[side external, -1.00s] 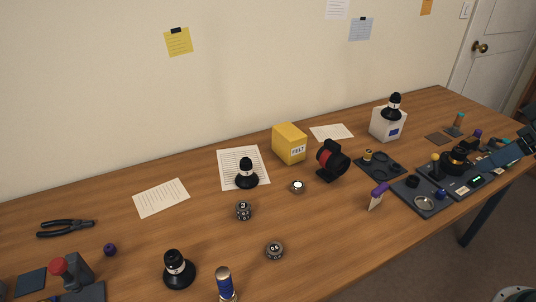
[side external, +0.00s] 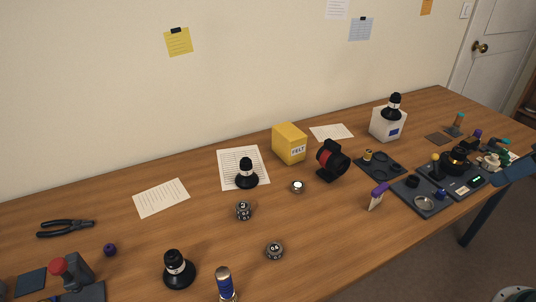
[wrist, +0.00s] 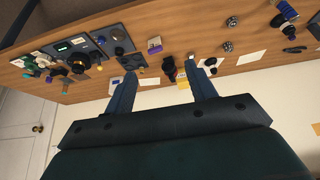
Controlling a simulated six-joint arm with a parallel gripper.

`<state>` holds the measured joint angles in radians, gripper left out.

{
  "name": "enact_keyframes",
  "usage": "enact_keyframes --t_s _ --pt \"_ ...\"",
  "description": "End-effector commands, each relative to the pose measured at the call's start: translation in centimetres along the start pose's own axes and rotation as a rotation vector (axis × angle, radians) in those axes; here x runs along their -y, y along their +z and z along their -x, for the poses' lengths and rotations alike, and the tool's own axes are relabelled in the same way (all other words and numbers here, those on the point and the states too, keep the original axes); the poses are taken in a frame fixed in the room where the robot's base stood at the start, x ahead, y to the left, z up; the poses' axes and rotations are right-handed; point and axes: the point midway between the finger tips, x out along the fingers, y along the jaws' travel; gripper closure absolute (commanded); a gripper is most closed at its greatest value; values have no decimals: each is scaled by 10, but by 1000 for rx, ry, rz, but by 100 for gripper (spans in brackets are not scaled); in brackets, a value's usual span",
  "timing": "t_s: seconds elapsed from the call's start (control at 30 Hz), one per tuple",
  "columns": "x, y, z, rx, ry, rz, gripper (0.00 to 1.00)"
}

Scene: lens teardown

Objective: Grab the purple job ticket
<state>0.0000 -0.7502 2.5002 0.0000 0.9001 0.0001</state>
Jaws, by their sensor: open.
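The purple job ticket (side external: 377,196) appears as a white slip with a purple top, standing tilted on the wooden table right of centre, in front of the black-and-red lens piece. In the wrist view, the purple and white ticket (wrist: 154,46) lies at upper centre, beyond my fingertips. My gripper (wrist: 161,66) is open and empty, its two fingers wide apart and clear of the ticket. In the side view only a dark blue part of my arm shows at the right edge, right of the ticket.
Dark trays (side external: 424,207) with parts stand right of the ticket. The black-and-red lens piece (side external: 332,161) and yellow felt box (side external: 290,144) stand behind it. A dial ring (side external: 275,251) lies to the front left. Bare table surrounds the ticket's left side.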

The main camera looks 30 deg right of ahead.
Motion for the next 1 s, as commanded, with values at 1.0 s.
enact_keyframes --t_s 1.0 --pt "-1 -13 -12 13 1 17 18"
